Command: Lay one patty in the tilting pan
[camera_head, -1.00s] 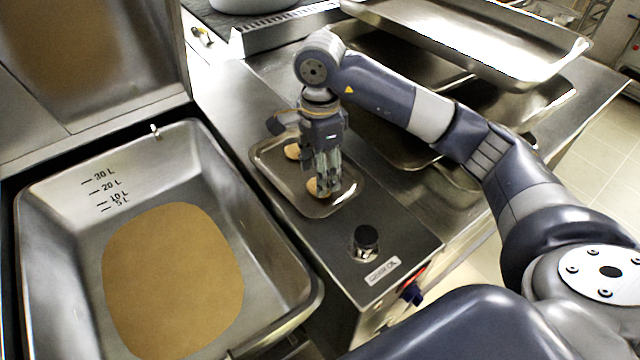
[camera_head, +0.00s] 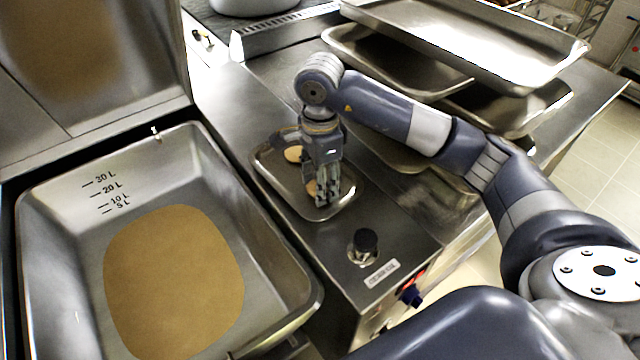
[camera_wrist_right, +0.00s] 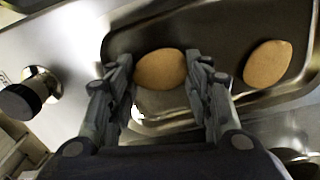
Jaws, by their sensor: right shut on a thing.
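My right gripper (camera_head: 322,190) reaches down into a small metal tray (camera_head: 268,176) on the counter beside the pan. In the right wrist view, its fingers (camera_wrist_right: 165,85) are closed on the sides of a tan oval patty (camera_wrist_right: 160,69). In the head view the fingers hide most of this patty. A second patty (camera_wrist_right: 267,64) lies apart in the same tray, and it also shows in the head view (camera_head: 293,154). The tilting pan (camera_head: 265,250) is at the left, with its lid raised and a large brown area on its floor. My left gripper is not in view.
A black knob (camera_head: 365,240) stands on the counter in front of the tray. Large metal trays (camera_head: 470,40) stand at the back right. The raised lid (camera_head: 90,70) rises behind the pan. A pot (camera_head: 250,5) is at the top edge.

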